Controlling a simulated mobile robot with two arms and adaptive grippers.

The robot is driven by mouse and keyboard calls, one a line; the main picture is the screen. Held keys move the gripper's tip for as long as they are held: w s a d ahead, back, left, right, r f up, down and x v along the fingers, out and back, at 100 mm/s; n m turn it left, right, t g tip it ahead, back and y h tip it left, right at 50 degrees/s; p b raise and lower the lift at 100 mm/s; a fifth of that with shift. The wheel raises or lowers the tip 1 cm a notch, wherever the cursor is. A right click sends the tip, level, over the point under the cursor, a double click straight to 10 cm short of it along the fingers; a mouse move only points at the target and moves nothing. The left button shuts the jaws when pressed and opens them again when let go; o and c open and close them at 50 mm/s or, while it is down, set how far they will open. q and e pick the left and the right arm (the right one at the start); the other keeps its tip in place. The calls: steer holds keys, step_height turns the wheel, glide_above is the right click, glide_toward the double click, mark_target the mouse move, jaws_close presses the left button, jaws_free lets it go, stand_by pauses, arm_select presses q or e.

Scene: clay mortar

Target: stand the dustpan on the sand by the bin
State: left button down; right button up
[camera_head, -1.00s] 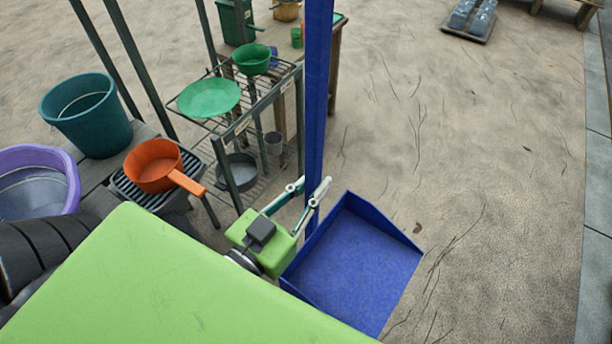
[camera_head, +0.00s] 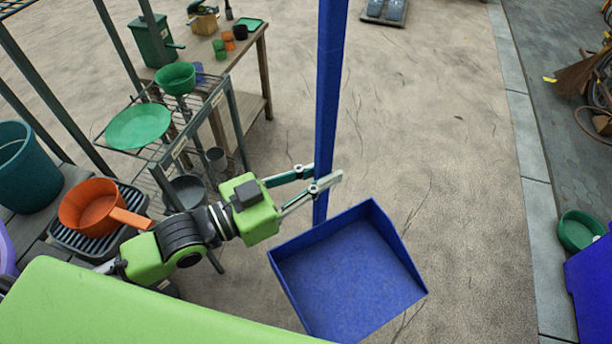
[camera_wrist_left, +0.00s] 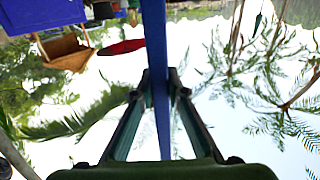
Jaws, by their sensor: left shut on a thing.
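The blue dustpan (camera_head: 350,280) has a wide square pan and a long upright handle (camera_head: 328,90) that runs out of the top of the head view. My left gripper (camera_head: 326,177) is shut on the handle a little above the pan. In the left wrist view the handle (camera_wrist_left: 157,50) passes between the two fingers (camera_wrist_left: 160,88). The pan is over the sand (camera_head: 450,200); I cannot tell whether it touches it. A blue object (camera_head: 592,285), possibly the bin, is cut off at the right edge. My right gripper is not in view.
A wire rack (camera_head: 205,125) with green bowls, a wooden table (camera_head: 245,45) and an orange pan (camera_head: 92,208) stand on the left. A stone kerb (camera_head: 535,195) borders the sand at right; beyond it are a green bowl (camera_head: 580,230) and a broom (camera_head: 580,78). Sand right of the dustpan is clear.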

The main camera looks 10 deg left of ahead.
arm_select(q)
steer(key=d+m+g+h, duration=0.1)
steer(key=w+d+r+m+g+h, duration=0.1)
steer(key=d, duration=0.1)
steer(key=w+d+m+g, duration=0.1)
steer(key=g, duration=0.1)
steer(key=shift+d+r+h, duration=0.2)
steer(key=shift+r+h, duration=0.1)
steer(key=shift+h, duration=0.1)
steer(key=shift+m, duration=0.3)
